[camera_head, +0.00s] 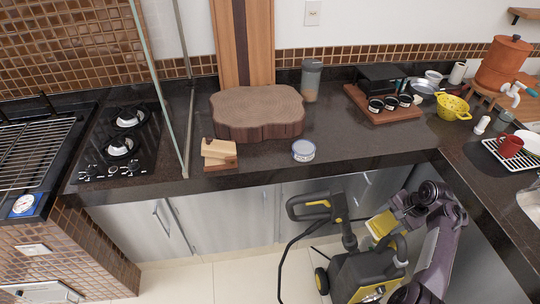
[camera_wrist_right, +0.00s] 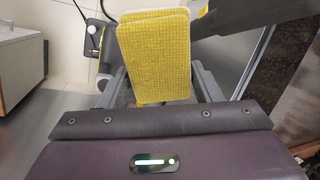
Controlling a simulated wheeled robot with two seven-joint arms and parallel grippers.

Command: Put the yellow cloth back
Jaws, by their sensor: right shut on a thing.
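The yellow cloth (camera_wrist_right: 155,62) is a folded, textured rectangle held in my right gripper, seen close up in the right wrist view. In the head view the cloth (camera_head: 381,224) shows at the tip of my right gripper (camera_head: 388,217), below the counter's front edge and next to the pressure washer. The gripper is shut on the cloth. The cloth hides most of the fingers in the wrist view. My left gripper is not in view.
A yellow and black pressure washer (camera_head: 362,276) stands on the floor beside my right arm. The dark counter (camera_head: 250,160) holds a wooden slab (camera_head: 257,108), a round tin (camera_head: 303,150), a yellow colander (camera_head: 452,107) and a dish rack (camera_head: 512,158). Its front middle is clear.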

